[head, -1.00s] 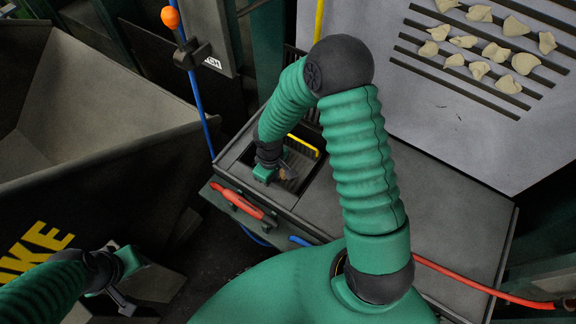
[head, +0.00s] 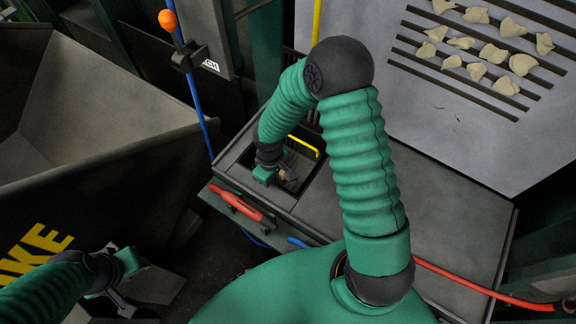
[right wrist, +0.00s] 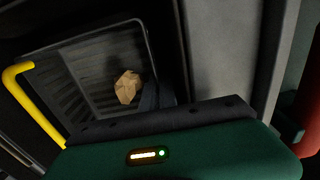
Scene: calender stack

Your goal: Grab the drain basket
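The drain basket (right wrist: 75,72) sits in a square opening in the grey cabinet top. In the right wrist view it is a dark slatted box with a thin rim, and a brown crumpled lump (right wrist: 127,87) lies in it. A yellow handle (right wrist: 32,105) stands at its left; it also shows in the head view (head: 303,145). My right gripper (head: 286,175) points down into the opening, below the handle in the picture. Its fingers are mostly hidden, so its grip is unclear. My left gripper (head: 132,287) hangs empty at the lower left, its fingers apart.
A large dark hopper (head: 95,165) stands at the left. The grey cabinet top (head: 450,220) is bare to the right. A red handle (head: 236,202) is on the cabinet front. Several pale dumpling-like pieces (head: 490,53) lie on the slotted panel at upper right.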

